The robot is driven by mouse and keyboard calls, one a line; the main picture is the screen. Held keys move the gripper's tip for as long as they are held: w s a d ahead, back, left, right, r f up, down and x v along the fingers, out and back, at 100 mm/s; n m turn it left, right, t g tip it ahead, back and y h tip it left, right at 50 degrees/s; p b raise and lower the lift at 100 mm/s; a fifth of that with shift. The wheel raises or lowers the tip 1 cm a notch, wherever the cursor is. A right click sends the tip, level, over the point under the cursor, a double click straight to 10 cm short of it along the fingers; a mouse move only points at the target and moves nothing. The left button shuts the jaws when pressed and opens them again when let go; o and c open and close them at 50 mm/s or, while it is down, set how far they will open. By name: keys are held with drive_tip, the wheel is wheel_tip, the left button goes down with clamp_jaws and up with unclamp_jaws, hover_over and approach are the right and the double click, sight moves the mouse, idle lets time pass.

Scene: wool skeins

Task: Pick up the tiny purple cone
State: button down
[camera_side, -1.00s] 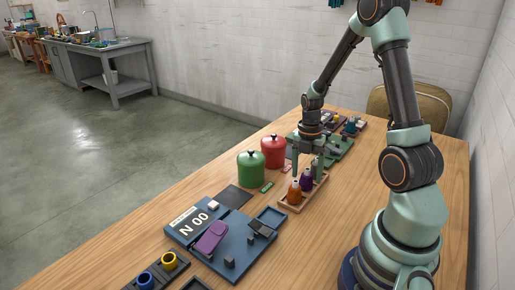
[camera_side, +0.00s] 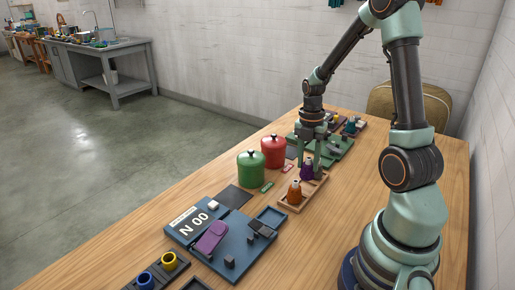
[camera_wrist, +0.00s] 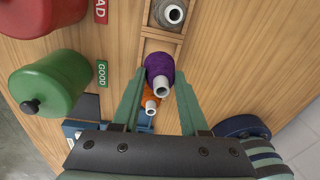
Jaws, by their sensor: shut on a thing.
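The tiny purple cone (camera_side: 306,170) is a skein of purple wool on a pale core. My gripper (camera_side: 311,160) is shut on it, with one green finger on each side. The wrist view shows the purple cone (camera_wrist: 160,70) between my fingertips (camera_wrist: 160,82). It appears raised above the wooden tray (camera_side: 316,187), though the gap below is hard to see. An orange cone (camera_side: 294,193) stands in the tray's near part and is partly hidden behind the purple one in the wrist view (camera_wrist: 150,101). A grey cone (camera_wrist: 168,12) sits in the far compartment.
A green pot (camera_side: 251,166) and a red pot (camera_side: 273,152) stand left of the tray, with small label plates beside them. A green board (camera_side: 335,150) lies behind. Bare table lies right of the tray.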

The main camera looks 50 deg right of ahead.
wheel_tip(320, 180, up, 21)
drive_tip(key=shift+r, duration=0.15)
idle(0.5)
